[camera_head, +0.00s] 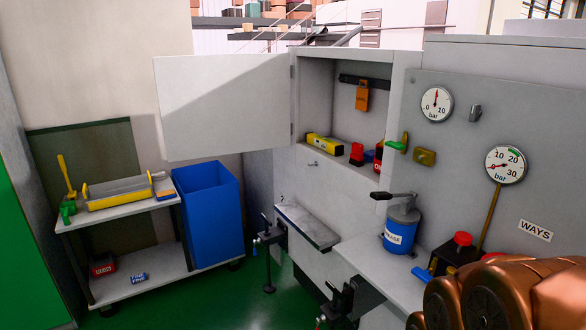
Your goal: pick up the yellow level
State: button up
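A short yellow block with dark and pale markings, which looks like the yellow level (324,145), lies on the shelf of the open wall cabinet (316,95). It sits near the left end of the shelf, with its long side toward the front. A red object (356,153) stands to its right. Nothing covers the front of the level. My gripper is not in view, so its state and its distance from the level do not show.
The cabinet door (225,105) is swung open to the left. Below are a metal ledge (307,228) and a blue grease can (401,228). A cart (135,285) with a yellow-edged tray (119,192) and a blue bin (208,210) stand left. Green floor shows between.

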aim_at(331, 146)
jog(key=u, duration=0.6)
jog(key=i, duration=2.75)
jog(key=z, duration=0.15)
